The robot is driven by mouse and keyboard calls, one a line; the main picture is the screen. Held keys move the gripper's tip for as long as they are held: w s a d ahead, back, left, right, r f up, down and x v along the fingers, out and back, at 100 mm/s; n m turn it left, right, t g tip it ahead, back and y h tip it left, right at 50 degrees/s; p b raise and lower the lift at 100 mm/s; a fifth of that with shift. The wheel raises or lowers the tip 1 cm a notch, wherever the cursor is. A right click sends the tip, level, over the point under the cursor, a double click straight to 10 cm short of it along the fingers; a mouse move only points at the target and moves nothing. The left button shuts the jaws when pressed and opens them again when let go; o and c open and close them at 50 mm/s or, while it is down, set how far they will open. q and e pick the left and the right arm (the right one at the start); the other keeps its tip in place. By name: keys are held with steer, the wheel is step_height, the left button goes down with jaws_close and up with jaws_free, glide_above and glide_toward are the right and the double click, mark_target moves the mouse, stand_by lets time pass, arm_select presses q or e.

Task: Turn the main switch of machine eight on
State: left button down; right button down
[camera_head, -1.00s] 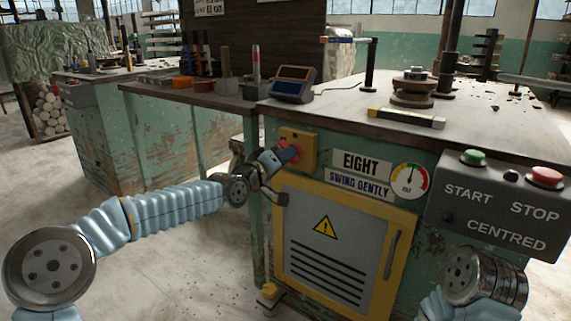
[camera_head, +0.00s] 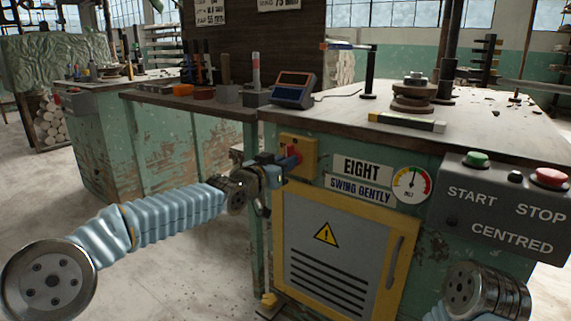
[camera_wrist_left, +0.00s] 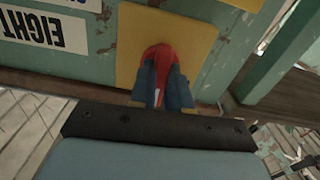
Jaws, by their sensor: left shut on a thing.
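The main switch is a red handle (camera_head: 294,152) on a yellow plate (camera_head: 309,150), at the upper left of machine eight's front. The white EIGHT label (camera_head: 362,167) is to its right. My left gripper (camera_head: 280,162) is at the switch, with its fingers shut on the red handle. In the left wrist view, the blue fingers (camera_wrist_left: 162,92) sit on both sides of the red handle (camera_wrist_left: 160,56), against the yellow plate (camera_wrist_left: 203,35). The fingers hide part of the handle. Only my right arm's wrist shows at the lower right; its gripper is out of the picture.
Below the switch is a yellow-framed grey door (camera_head: 335,255) with a warning triangle. A round gauge (camera_head: 411,184) and a grey box with START and STOP buttons (camera_head: 500,207) are to the right. A workbench (camera_head: 180,99) stands behind my left arm.

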arm_select(q)
steer(key=shift+f+m, duration=0.15)
steer(key=shift+m, duration=0.25)
steer(key=c, duration=1.1)
jaws_free()
steer(key=p+v, duration=0.1)
steer(key=v, duration=1.3)
